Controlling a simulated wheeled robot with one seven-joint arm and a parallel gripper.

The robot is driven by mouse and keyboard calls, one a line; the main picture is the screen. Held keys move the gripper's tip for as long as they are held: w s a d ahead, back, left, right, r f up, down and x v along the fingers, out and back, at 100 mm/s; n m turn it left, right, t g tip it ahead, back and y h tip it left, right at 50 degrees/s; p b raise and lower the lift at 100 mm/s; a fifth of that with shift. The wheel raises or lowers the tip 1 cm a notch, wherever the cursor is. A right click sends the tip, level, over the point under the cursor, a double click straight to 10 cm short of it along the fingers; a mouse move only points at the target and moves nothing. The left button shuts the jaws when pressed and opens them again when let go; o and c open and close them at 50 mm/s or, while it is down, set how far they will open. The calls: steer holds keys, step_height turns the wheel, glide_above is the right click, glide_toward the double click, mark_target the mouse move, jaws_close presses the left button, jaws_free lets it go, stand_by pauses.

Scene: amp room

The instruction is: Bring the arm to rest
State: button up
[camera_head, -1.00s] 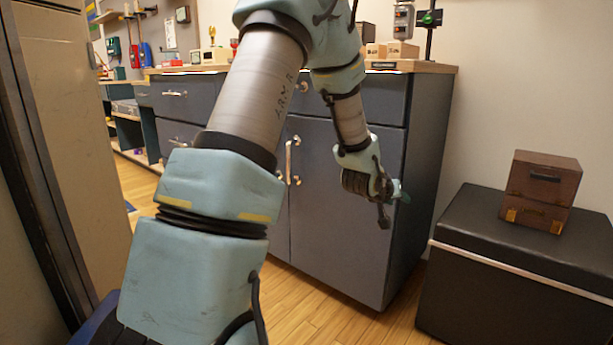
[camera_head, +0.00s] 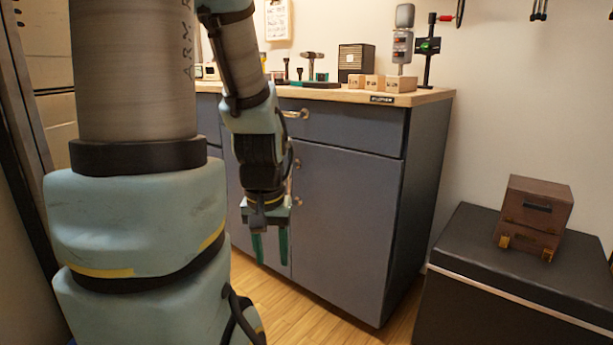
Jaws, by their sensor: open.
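My arm rises at the left of the head view and bends over, with its forearm hanging down in front of the grey cabinet (camera_head: 345,215). My gripper (camera_head: 270,250) points straight down, with its two green fingers apart and nothing between them. It hangs in front of the cabinet doors, below the worktop's height and above the wooden floor. The upper bend of the arm is out of the picture.
A wooden worktop (camera_head: 430,97) on the cabinet carries small wooden blocks (camera_head: 375,83), a dark box (camera_head: 356,62) and a microphone-like device (camera_head: 403,45). A black chest (camera_head: 480,240) with a brown box (camera_head: 537,215) stands at right. Floor shows between cabinet and chest.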

step_height(320, 180, up, 31)
steer(key=p, duration=2.8)
steer(key=shift+p, duration=0.4)
